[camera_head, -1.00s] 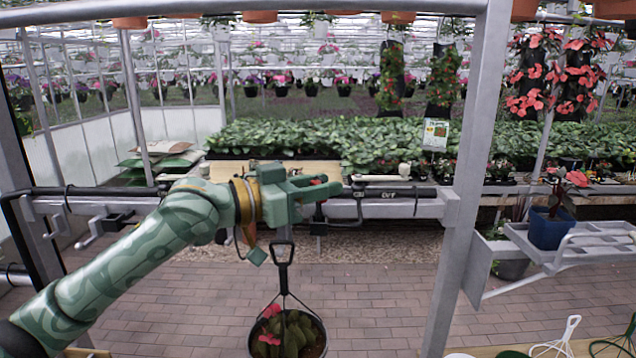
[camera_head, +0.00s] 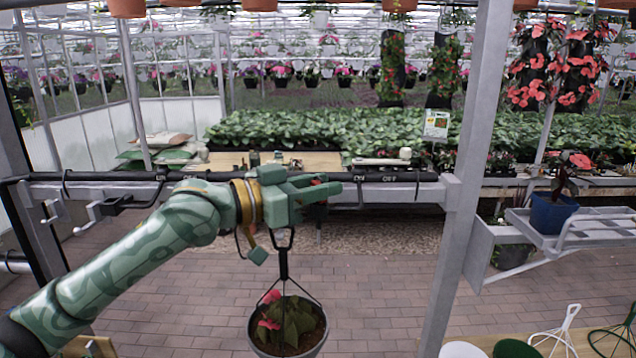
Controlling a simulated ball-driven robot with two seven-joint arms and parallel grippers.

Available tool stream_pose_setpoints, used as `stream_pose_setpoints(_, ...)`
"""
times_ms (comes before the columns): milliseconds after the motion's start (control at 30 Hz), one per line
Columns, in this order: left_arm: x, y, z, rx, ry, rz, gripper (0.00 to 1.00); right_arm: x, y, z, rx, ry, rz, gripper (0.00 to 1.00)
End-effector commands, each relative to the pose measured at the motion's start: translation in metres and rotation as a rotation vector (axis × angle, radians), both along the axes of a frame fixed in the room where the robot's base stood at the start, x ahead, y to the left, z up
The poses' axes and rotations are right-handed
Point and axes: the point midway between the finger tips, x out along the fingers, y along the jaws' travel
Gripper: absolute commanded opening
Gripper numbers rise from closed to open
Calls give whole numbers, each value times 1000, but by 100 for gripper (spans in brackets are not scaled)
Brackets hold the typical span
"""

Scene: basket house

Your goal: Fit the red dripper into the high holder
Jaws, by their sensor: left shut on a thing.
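My left gripper (camera_head: 322,188) is shut in the middle of the picture, just in front of a long black pipe (camera_head: 405,177) on a grey rail. A small bit of red (camera_head: 316,182), which looks like the red dripper, shows between its fingers; the fingers hide most of it. The pipe carries ON and OFF labels. I cannot tell which part is the high holder. A hanging pot (camera_head: 290,345) with a pink-flowered plant hangs by a black hook below the gripper. My right gripper is not in view.
Grey posts (camera_head: 470,180) frame the rail. A blue pot (camera_head: 550,213) stands on a grey bracket shelf (camera_head: 600,222) at the right. Wire hangers (camera_head: 560,335) and pots lie on a wooden surface at the lower right. The brick floor (camera_head: 180,290) is clear at the left.

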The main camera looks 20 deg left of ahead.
Motion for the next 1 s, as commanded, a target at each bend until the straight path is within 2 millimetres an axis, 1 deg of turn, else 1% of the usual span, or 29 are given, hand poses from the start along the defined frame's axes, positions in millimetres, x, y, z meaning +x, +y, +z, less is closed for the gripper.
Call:
stream_pose_setpoints(133, 0, 0, 0, 0, 0, 0, 17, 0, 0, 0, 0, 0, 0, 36)
stream_pose_setpoints(167, 0, 0, 0, 0, 0, 0, 36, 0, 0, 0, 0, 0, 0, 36)
stream_pose_setpoints(200, 0, 0, 0, 0, 0, 0, 47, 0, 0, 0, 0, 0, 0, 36)
stream_pose_setpoints(233, 0, 0, 1, 0, 0, 0, 55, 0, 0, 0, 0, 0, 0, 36)
stream_pose_setpoints(533, -1, 1, 0, 0, 0, 1, 56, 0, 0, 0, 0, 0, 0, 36)
stream_pose_setpoints(667, -8, 10, -1, 2, -2, 3, 56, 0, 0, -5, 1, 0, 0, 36)
stream_pose_setpoints(767, -23, 24, -4, 5, -1, 4, 56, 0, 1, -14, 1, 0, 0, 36)
stream_pose_setpoints(1000, -67, 67, -6, 8, 2, 6, 56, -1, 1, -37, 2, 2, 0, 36)
